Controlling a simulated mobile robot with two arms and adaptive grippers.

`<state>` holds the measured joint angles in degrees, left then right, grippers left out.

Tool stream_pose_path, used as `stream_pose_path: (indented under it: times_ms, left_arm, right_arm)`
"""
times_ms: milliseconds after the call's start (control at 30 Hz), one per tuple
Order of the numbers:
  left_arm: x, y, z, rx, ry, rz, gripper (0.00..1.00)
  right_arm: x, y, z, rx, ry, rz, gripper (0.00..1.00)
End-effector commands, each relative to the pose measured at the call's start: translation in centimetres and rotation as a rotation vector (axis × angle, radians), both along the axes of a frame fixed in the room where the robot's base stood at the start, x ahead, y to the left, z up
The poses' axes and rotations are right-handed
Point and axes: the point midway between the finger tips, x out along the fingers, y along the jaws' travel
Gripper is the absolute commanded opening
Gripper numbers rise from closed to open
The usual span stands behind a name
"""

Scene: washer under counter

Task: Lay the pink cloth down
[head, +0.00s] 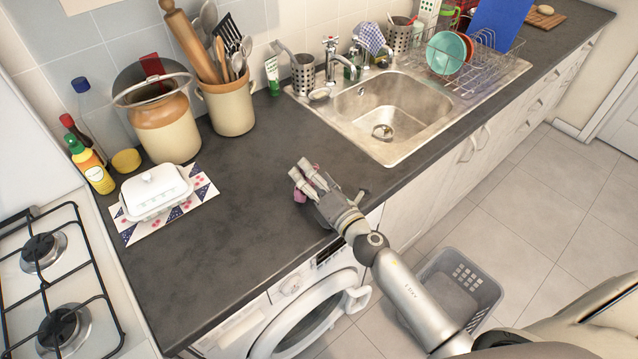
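The pink cloth (299,195) shows only as small pink patches beside and under the fingers of my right gripper (302,170). The rest of it is hidden behind the gripper. The gripper is low over the dark countertop, left of the sink and near the front edge above the washer. Its two pale fingertips sit close together with a narrow gap. I cannot tell whether they pinch the cloth, or whether the cloth touches the counter. My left gripper is not in view.
The dark countertop (240,220) is clear left of the gripper. A white butter dish (155,190) stands on a patterned mat. The sink (385,115) is behind on the right. Below are the washer (310,315) and a grey basket (465,275). A gas hob (50,285) is at left.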

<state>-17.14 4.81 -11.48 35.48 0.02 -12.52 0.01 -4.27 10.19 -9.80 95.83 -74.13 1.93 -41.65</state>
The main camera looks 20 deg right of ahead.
Motion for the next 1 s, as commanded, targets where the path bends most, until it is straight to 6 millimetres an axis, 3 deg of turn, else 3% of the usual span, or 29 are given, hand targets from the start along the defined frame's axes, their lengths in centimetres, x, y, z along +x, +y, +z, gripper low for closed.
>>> stream_pose_path:
  times_ms: [167, 700, 1000]
  left_arm:
    - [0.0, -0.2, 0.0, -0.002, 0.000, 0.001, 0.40]
    - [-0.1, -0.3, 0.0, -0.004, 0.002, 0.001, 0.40]
    - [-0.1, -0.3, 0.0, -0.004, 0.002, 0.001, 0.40]
  right_arm:
    - [-1.7, -0.3, -0.1, 0.002, 0.002, 0.000, 0.82]
    - [-10.0, -2.2, -0.1, 0.003, 0.002, -0.001, 0.82]
    - [-11.6, -2.6, 0.0, 0.001, 0.000, 0.000, 0.82]
